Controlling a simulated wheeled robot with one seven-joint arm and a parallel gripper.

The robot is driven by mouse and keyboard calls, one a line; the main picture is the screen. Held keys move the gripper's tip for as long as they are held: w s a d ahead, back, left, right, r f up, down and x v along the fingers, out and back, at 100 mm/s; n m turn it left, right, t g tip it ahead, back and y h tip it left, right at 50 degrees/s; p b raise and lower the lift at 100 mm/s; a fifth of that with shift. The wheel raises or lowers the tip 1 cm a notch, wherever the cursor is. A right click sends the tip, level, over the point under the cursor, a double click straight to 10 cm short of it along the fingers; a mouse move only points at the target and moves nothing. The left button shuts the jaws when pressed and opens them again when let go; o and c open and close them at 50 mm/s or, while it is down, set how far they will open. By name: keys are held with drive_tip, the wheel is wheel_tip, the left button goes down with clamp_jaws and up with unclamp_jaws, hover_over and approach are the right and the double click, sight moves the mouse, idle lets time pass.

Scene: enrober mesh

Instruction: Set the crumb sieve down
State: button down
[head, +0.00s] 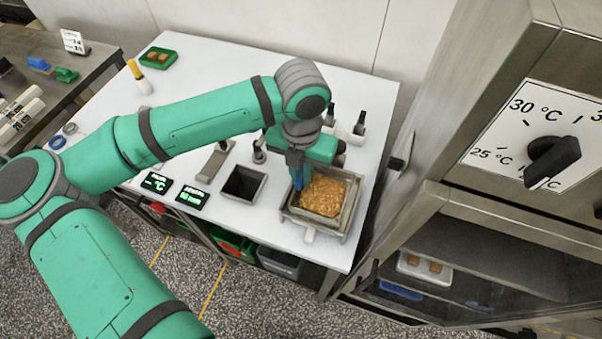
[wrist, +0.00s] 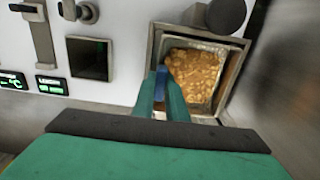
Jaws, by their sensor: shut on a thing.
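The crumb sieve (wrist: 203,108) is a square, pale-walled frame full of golden crumbs (head: 322,196). It sits within or just over a larger square metal tray (head: 345,236) at the right end of the white table. My gripper (head: 297,178) is at the sieve's left side, pointing down, shut on its blue handle (wrist: 161,79). In the wrist view, the green fingers close around that handle. The sieve looks about level. I cannot tell whether it touches the tray beneath. My arm hides part of its far edge in the head view.
A dark square bin (head: 243,184) stands left of the tray, with two small displays (head: 192,197) beyond it. A steel cabinet with a temperature dial (head: 552,160) rises close on the right.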

drive_tip(key=c, duration=1.8)
unclamp_jaws()
drive_tip(key=shift+o, duration=0.2)
wheel_tip(320, 180, up, 12)
